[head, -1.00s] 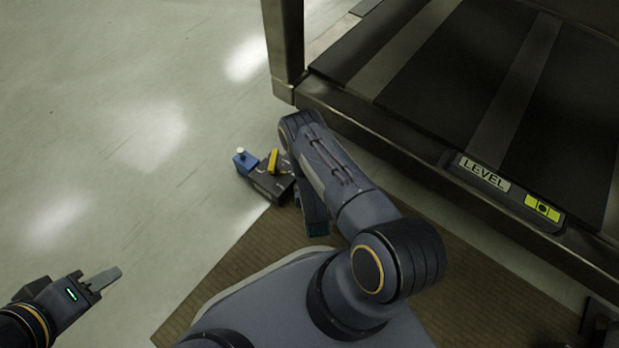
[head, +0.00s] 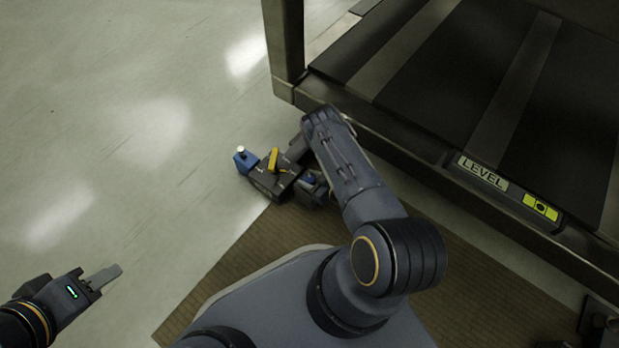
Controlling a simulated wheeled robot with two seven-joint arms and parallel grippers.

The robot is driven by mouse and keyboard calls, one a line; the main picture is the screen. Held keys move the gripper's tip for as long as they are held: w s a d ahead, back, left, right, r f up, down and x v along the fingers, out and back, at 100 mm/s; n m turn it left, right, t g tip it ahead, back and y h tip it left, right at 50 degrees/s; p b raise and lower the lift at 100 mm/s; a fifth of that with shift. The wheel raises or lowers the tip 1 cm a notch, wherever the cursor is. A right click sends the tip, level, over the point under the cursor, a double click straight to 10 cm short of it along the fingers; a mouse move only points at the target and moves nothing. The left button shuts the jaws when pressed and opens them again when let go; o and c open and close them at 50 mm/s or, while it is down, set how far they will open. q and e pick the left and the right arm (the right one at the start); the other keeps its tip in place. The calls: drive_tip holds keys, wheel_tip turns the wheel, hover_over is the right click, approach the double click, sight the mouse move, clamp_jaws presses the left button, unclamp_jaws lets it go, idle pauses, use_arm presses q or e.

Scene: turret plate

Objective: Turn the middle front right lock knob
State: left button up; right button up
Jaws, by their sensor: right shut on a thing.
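A small dark unit (head: 270,184) stands on the floor near the corner of the platform. It carries a yellow lever (head: 273,159) and, at its left end, a blue part with a white-topped knob (head: 241,151). My right arm reaches down over the unit's right side. My right gripper (head: 308,183) is low there, beside a bit of blue, and shut on what seems to be a lock knob; the arm and gripper hide most of it.
A dark platform with a metal edge (head: 400,160) and a post (head: 284,45) stands behind and right of the unit. It bears a LEVEL label (head: 483,172). A brown mat (head: 240,255) lies in front. The pale floor (head: 120,120) at left is clear.

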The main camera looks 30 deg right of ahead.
sight(312, 180)
idle(0.4)
drive_tip(key=o, duration=1)
drive_tip(key=p+v, duration=0.3)
drive_tip(key=v, duration=0.4)
drive_tip(key=shift+d+r, duration=0.1)
drive_tip(key=shift+d, duration=0.05)
drive_tip(key=shift+s+d+r, duration=0.1)
drive_tip(key=shift+s, duration=0.2)
